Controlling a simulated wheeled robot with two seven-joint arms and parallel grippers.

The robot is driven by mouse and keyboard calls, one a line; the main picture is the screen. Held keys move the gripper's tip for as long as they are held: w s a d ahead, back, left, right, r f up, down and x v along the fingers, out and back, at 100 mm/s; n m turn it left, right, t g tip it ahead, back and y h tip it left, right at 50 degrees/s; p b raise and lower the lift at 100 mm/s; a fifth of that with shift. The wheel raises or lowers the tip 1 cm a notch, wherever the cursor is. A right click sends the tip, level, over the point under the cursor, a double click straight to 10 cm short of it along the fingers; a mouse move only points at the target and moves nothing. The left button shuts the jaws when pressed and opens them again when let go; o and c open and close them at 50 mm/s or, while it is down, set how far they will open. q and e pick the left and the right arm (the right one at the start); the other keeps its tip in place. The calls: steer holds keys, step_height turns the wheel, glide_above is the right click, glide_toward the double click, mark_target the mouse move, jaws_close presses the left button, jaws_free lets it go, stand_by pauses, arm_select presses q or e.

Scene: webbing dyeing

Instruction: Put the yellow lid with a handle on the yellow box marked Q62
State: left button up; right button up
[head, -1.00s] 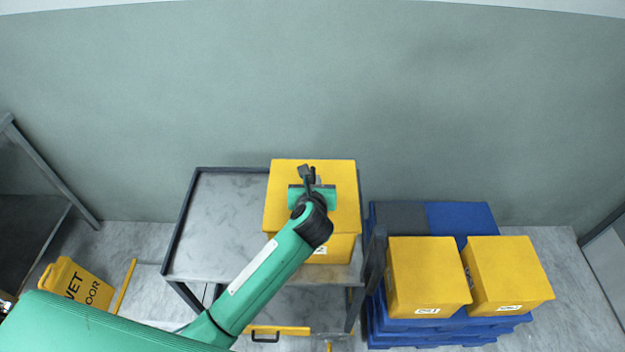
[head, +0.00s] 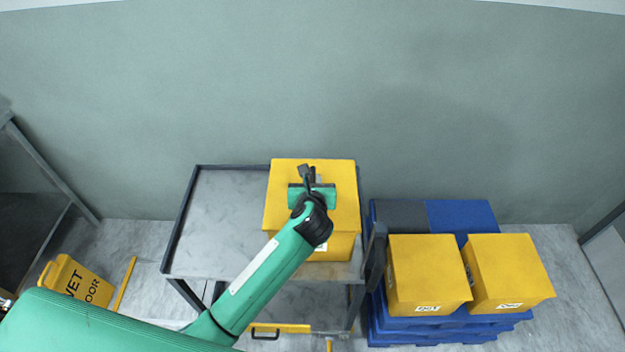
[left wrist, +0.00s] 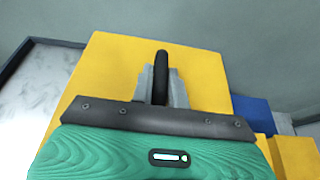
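The yellow lid (head: 283,190) sits flat over a yellow box (head: 343,246) on the cart, its edges reaching a little past the box walls. I cannot tell whether a thin gap is left between them. The box's white label is mostly hidden by my arm, so its marking cannot be read. My left gripper (head: 308,173) is above the middle of the lid. In the left wrist view, the grey fingers (left wrist: 161,85) are shut on the lid's black handle (left wrist: 161,65), with the lid's yellow top (left wrist: 205,80) around it. My right gripper is not in view.
The grey cart top (head: 222,225) is clear left of the box. Two yellow boxes (head: 428,270) (head: 508,268) stand on blue pallets at the right. A yellow piece with a black handle (head: 265,335) shows low under the cart. A wet-floor sign (head: 75,283) stands at the left.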

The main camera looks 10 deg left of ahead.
arm_select(q)
steer(key=o, duration=0.4)
steer(key=shift+o, duration=0.2)
steer(key=shift+s+d, duration=0.1)
steer(key=shift+s, duration=0.2)
steer(key=b+v, duration=0.2)
steer(key=v, duration=1)
steer(key=shift+r+b, duration=0.15)
steer(key=shift+b, duration=0.15)
steer(key=shift+s+d+r, duration=0.1)
steer(key=shift+s+r, duration=0.25)
steer(key=shift+s, duration=0.2)
